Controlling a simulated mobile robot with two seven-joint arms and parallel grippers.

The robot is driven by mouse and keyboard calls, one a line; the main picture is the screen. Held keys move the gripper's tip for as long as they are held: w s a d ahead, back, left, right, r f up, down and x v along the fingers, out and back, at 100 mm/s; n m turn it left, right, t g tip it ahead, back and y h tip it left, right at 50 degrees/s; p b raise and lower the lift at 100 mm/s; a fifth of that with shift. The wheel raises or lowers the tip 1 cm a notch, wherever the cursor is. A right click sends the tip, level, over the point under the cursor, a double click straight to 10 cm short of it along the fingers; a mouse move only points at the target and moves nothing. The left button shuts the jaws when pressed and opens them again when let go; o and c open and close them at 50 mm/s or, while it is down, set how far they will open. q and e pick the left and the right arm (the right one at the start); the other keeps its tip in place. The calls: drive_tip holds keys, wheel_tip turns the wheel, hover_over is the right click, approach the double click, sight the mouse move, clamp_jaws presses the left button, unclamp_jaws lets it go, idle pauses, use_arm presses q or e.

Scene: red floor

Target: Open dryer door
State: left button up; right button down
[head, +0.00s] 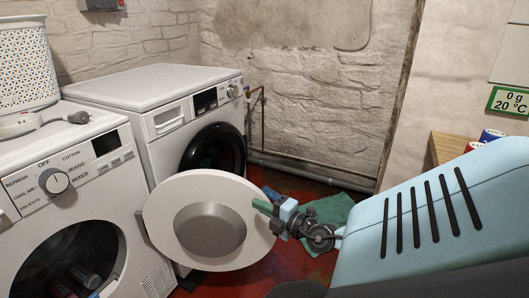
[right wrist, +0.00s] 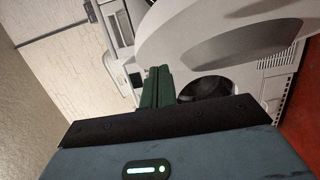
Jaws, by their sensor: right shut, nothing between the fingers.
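The dryer (head: 20,220) is the white machine at the left of the head view, with a dial and printed programme names. Its round white door (head: 160,215), with a grey raised centre, stands swung out to the right of the dryer's opening (head: 75,250). The door also shows at the upper right of the right wrist view (right wrist: 165,35). My right gripper (head: 262,206) is shut and empty, with its green fingers at the door's right edge. Its fingers (right wrist: 155,88) show close to the door; contact is unclear. My left gripper is out of view.
A white washing machine (head: 150,88) with a dark round door stands behind the dryer's door. A basket (head: 25,65) sits on the dryer. Green cloth (head: 330,212) lies on the red floor. A wooden surface with cans is at the right.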

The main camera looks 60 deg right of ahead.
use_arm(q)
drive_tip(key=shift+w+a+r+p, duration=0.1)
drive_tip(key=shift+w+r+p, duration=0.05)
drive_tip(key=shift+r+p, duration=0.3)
use_arm(e)
drive_tip(key=s+d, duration=0.1)
drive_tip(key=s, duration=0.9)
drive_tip(key=shift+d, duration=0.4)
drive_tip(key=shift+f, duration=0.1)
